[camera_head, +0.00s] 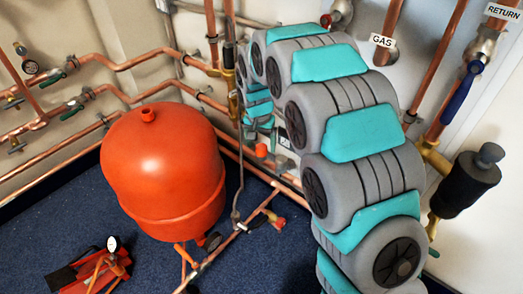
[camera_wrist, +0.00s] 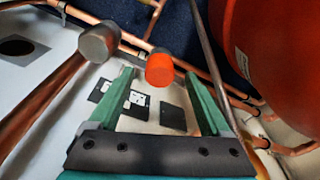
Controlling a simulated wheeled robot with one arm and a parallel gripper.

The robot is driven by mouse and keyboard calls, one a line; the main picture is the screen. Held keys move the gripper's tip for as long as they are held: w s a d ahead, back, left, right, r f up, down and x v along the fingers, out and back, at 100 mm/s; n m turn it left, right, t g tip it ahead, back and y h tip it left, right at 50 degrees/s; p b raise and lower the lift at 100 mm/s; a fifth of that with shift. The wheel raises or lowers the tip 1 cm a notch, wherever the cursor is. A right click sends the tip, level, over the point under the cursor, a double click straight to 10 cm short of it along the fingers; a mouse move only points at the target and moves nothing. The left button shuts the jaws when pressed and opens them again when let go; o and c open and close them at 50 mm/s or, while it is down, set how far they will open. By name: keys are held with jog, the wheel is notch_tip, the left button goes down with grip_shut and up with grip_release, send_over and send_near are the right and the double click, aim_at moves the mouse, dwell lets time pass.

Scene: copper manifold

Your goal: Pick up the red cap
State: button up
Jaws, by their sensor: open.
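The red cap (camera_wrist: 159,68) is a short orange-red cylinder in the wrist view, at the fingertip end of my gripper. It also shows small in the head view (camera_head: 262,150), beside the end of my arm and right of the red tank. My gripper (camera_wrist: 158,74) is open, with one green finger on each side of the cap in the picture. A gap shows between the cap and both fingers. I cannot tell whether the cap is between the tips or just beyond them. In the head view my arm hides most of the gripper.
A large red tank (camera_head: 165,170) stands close by on the left, over blue carpet. Copper pipes (camera_head: 120,60) run along the wall. In the wrist view a grey round pipe end (camera_wrist: 98,42) is left of the cap, and dark plates (camera_wrist: 172,117) sit on the white wall.

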jog(key=shift+f, duration=0.15)
jog(key=shift+c, duration=0.2)
grip_shut()
dwell(0.4)
